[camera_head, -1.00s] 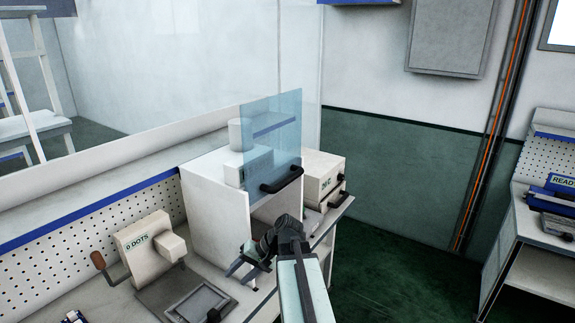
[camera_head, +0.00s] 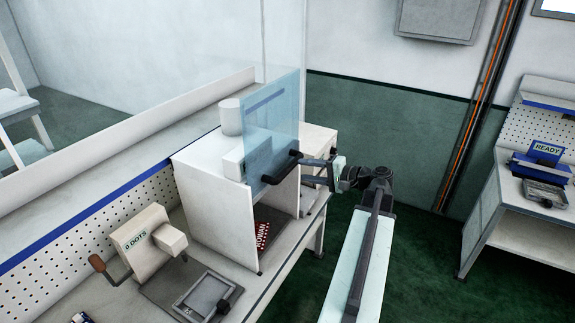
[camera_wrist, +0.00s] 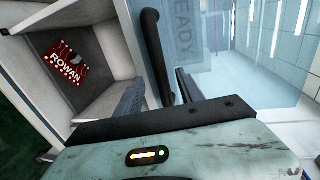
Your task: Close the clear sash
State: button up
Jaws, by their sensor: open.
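The clear blue-tinted sash (camera_head: 270,125) is raised over the front of the white cabinet (camera_head: 210,200), leaving the lower part of the opening uncovered. Its black bar handle (camera_head: 282,167) runs along the bottom edge. My gripper (camera_head: 308,160) is at the right end of this handle, with its jaws open. In the wrist view the handle (camera_wrist: 152,50) stands just beyond the dark fingers (camera_wrist: 155,95), and the sash (camera_wrist: 215,50) fills the right side. Whether a finger touches the handle I cannot tell.
A red board marked ROWAN (camera_head: 262,235) lies inside the cabinet; it also shows in the wrist view (camera_wrist: 65,62). A "0 DOTS" machine (camera_head: 150,240) and a grey tray (camera_head: 207,296) stand to the left. Another bench (camera_head: 530,210) is at the right.

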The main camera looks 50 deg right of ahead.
aim_at(289, 168)
jog(key=b+x, duration=0.1)
jog(key=x, duration=0.6)
jog(key=shift+w+f, duration=0.1)
jog(key=shift+w, duration=0.1)
jog(key=shift+s, duration=0.1)
grip_shut()
dwell(1.0)
